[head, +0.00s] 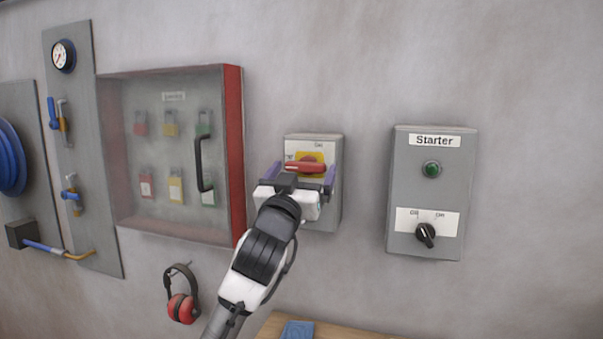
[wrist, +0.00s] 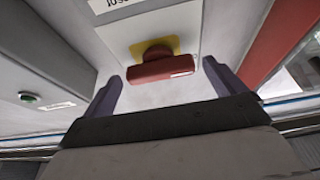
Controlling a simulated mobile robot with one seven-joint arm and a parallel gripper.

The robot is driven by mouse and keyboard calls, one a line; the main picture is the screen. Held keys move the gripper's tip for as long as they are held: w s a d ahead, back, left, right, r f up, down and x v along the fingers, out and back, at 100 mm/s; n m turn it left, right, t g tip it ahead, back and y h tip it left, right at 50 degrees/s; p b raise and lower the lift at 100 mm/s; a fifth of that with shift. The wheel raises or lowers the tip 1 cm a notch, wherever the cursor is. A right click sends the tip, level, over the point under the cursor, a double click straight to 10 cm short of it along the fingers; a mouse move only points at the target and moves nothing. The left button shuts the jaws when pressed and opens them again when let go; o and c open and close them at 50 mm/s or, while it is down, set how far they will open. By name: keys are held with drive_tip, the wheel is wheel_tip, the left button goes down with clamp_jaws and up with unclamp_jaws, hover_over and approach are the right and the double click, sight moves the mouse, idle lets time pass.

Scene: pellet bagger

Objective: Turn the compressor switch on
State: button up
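A grey switch box (head: 325,150) on the wall carries a red rotary handle (head: 306,167) on a yellow plate (head: 319,158). The handle lies about level; "ON" is printed above it to the right, and the left marking is too small to read. My gripper (head: 301,176) is in front of this box, its purple-grey fingers spread to either side of the handle. In the wrist view the red handle (wrist: 163,68) shows between and just beyond the open fingertips (wrist: 163,77), with gaps on both sides. The box's name label is cut off there, so I cannot read it.
A "Starter" box (head: 434,185) with a green lamp and a black knob (head: 426,234) is to the right. A red-framed cabinet (head: 234,150) holding padlocks stands close on the left. Red ear defenders (head: 182,306) hang below it. A wooden surface (head: 335,328) is underneath.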

drive_tip(key=c, duration=0.8)
drive_tip(key=shift+c, duration=0.2)
drive_tip(key=shift+m+h, duration=0.4)
drive_tip(key=shift+m, duration=0.2)
drive_tip(key=m, duration=0.2)
drive_tip(key=m+g+h+b, duration=0.1)
drive_tip(key=m, duration=0.1)
drive_tip(key=shift+a+h, duration=0.15)
drive_tip(key=shift+h, duration=0.15)
drive_tip(key=m+g+h, duration=0.1)
drive_tip(key=m, duration=0.2)
drive_tip(key=m+g+h+b, duration=0.1)
drive_tip(key=m, duration=0.2)
drive_tip(key=shift+w+a+r, duration=0.1)
drive_tip(key=shift+a, duration=0.05)
drive_tip(key=m+g, duration=0.1)
drive_tip(key=m, duration=0.2)
drive_tip(key=m+g+h, duration=0.1)
drive_tip(key=m+g, duration=0.1)
drive_tip(key=m, duration=0.1)
drive_tip(key=shift+r+m, duration=0.15)
drive_tip(key=shift+m, duration=0.25)
drive_tip(key=shift+r+m+g+y+p, duration=0.1)
drive_tip(key=shift+m+g+y+p, duration=0.25)
drive_tip(key=shift+m, duration=0.75)
drive_tip(key=shift+m+g+y+p, duration=0.15)
drive_tip(key=shift+m+g, duration=0.3)
drive_tip(key=shift+m, duration=0.65)
